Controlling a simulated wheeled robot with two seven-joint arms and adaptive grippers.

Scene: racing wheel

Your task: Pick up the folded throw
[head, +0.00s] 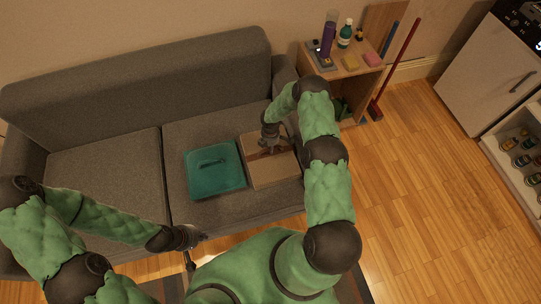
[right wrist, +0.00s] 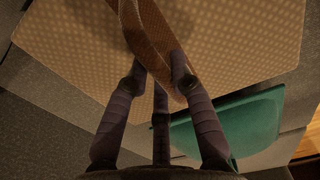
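A tan, patterned folded throw (head: 284,171) with a brown strap lies flat on the right seat of the grey sofa. It fills much of the right wrist view (right wrist: 235,40), where the brown strap (right wrist: 150,25) rises towards my fingers. My right gripper (head: 270,149) is over the middle of the throw. In the wrist view its fingertips (right wrist: 159,78) are on either side of the strap, close to it; whether they press on it I cannot tell. My left gripper (head: 194,245) is empty in front of the sofa, its fingers apart.
The sofa's left seat (head: 100,180) is clear. A wooden shelf (head: 345,72) with bottles and a red broom (head: 398,65) stand to the right.

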